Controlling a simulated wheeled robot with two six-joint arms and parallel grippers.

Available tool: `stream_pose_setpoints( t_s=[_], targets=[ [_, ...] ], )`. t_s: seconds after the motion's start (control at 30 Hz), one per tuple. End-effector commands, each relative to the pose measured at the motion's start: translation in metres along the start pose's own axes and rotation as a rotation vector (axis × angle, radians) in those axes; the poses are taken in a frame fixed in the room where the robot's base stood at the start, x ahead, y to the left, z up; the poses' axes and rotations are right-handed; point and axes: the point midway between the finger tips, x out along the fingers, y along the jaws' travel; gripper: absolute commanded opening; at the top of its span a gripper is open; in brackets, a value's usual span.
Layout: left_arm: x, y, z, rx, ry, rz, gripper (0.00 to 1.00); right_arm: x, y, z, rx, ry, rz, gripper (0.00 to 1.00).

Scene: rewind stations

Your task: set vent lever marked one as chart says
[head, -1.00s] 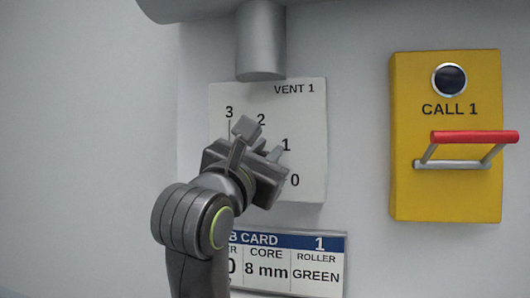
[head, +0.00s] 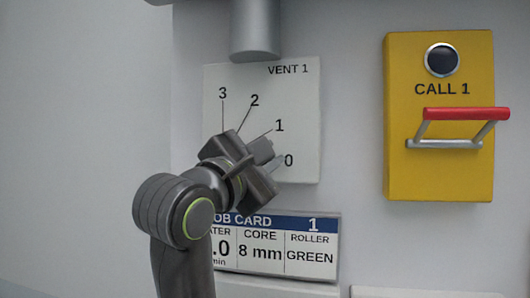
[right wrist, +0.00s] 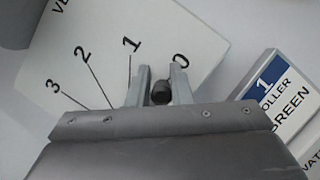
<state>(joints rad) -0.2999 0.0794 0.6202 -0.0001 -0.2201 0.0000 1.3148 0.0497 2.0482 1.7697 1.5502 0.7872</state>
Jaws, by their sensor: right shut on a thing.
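The white VENT 1 panel (head: 225,85) on the wall has marks 3, 2, 1 and 0 fanned from upper left to lower right. It also shows in the right wrist view (right wrist: 190,40). My right gripper (head: 260,158) is over its lower part, close to marks 1 and 0. In the right wrist view its fingers (right wrist: 160,88) are closed around the dark end of the vent lever (right wrist: 160,92), which sits between marks 1 and 0. The gripper hides the lever in the head view. My left gripper is not in view. No vent chart shows.
A job card (head: 312,240) marked 1 hangs below the panel, reading core 8 mm and roller GREEN; my arm covers its left part. A yellow CALL 1 box (head: 440,180) with a red-barred handle (head: 466,113) is on the right. A grey cylinder (head: 255,30) stands above the panel.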

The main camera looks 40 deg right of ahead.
Motion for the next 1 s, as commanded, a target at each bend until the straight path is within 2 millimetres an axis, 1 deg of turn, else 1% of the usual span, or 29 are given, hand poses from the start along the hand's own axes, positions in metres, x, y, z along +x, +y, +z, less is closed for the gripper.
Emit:
stream_pose_setpoints(
  t_s=[0.03, 0.23, 0.67, 0.7, 0.8, 0.83, 1.0],
  targets=[
    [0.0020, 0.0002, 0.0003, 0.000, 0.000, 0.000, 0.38, -0.0009, -0.0030, -0.0029, 0.012, 0.004, -0.010, 0.00],
    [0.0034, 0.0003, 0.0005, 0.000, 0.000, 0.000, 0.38, -0.0018, -0.0061, -0.0049, 0.056, 0.004, -0.028, 0.00],
    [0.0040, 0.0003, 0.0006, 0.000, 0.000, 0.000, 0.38, -0.0020, -0.0082, -0.0065, 0.063, 0.006, -0.035, 0.00],
    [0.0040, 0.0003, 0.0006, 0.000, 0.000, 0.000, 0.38, -0.0020, -0.0082, -0.0066, 0.062, 0.006, -0.035, 0.23],
    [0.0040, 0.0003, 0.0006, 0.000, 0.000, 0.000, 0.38, -0.0020, -0.0079, -0.0067, 0.062, 0.006, -0.034, 0.37],
    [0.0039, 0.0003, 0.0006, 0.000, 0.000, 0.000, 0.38, -0.0019, -0.0077, -0.0065, 0.062, 0.006, -0.033, 0.38],
    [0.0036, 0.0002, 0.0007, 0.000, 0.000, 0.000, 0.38, -0.0017, -0.0066, -0.0053, 0.064, 0.004, -0.031, 0.38]
  ],
)
